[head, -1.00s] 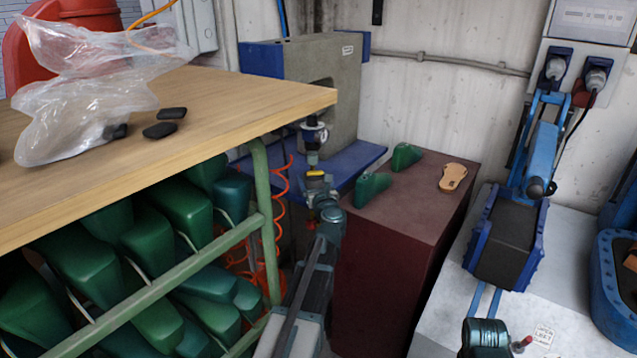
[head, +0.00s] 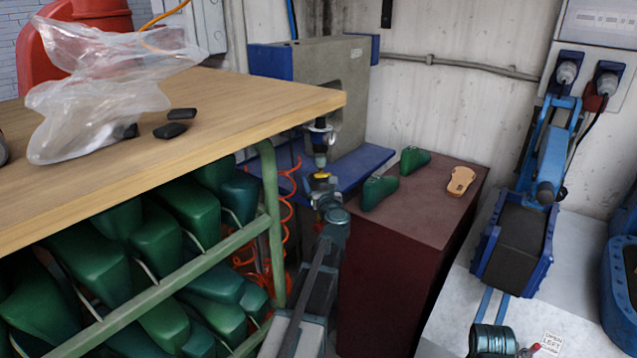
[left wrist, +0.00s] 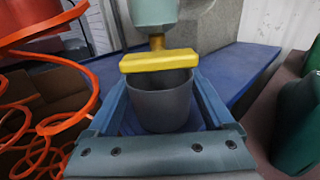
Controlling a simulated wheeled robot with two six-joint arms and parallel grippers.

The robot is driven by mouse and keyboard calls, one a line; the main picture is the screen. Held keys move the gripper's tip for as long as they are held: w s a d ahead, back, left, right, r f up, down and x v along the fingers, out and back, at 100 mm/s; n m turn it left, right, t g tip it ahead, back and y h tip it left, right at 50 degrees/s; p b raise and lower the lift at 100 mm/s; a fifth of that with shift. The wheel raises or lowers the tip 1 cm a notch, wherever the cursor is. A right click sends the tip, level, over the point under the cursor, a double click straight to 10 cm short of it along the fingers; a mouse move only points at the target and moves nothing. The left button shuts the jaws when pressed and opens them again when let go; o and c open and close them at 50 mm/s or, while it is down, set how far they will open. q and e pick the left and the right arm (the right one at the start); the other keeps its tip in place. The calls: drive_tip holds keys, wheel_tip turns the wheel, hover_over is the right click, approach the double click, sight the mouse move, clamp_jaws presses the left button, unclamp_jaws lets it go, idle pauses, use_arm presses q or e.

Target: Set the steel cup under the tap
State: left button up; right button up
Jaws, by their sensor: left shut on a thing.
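The steel cup (left wrist: 160,108) is dark grey and stands upright between the two blue fingers of my left gripper (left wrist: 160,88). The gripper is shut on it. The tap's yellow handle (left wrist: 158,61) crosses above the cup's mouth in the left wrist view and hides part of its rim. A brass stem and a pale green body (left wrist: 154,14) rise above the handle. In the head view my left gripper (head: 325,196) is small, just below the tap's yellow handle (head: 321,175). I cannot make out the cup clearly there. My right gripper is not in view.
A blue shelf (head: 350,168) lies beside and behind the tap. Orange coiled hose (left wrist: 40,140) hangs close to the left. A maroon cabinet (head: 425,205) with green lasts stands to the right. The wooden bench (head: 235,105) and its green frame are at the left.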

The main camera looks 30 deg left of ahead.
use_arm(q)
drive_tip(key=shift+f, duration=0.25)
idle(0.3)
drive_tip(key=o, duration=1.1)
drive_tip(key=shift+v, duration=5.5)
